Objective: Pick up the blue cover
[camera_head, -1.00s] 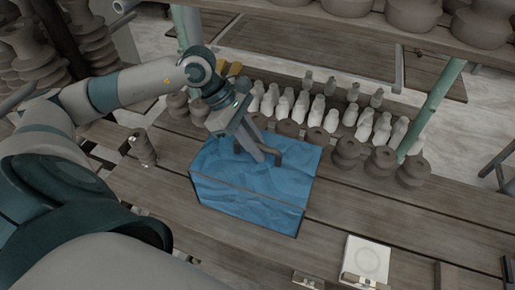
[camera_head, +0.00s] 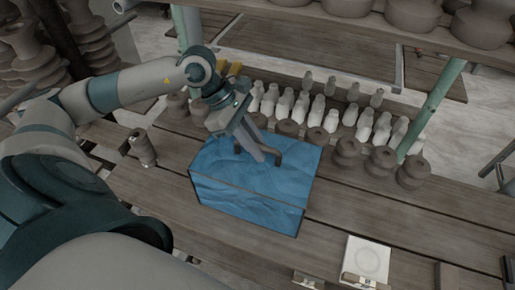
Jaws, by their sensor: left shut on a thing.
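The blue cover (camera_head: 225,172) is the top of a blue, wavy-patterned box on the wooden table, with a dark seam between it and the box's lower part (camera_head: 245,208). A dark handle (camera_head: 279,152) stands up on the cover. My left gripper (camera_head: 268,157) is over the cover and shut on the handle, its fingers hiding part of it. The cover sits on the box. My right gripper is not in the view.
Several pale and brown clay pieces (camera_head: 316,113) stand in rows behind the box. A brown turned piece (camera_head: 143,147) stands to its left. A white square plate (camera_head: 366,261) lies at front right. The wooden table (camera_head: 400,215) is bare right of the box.

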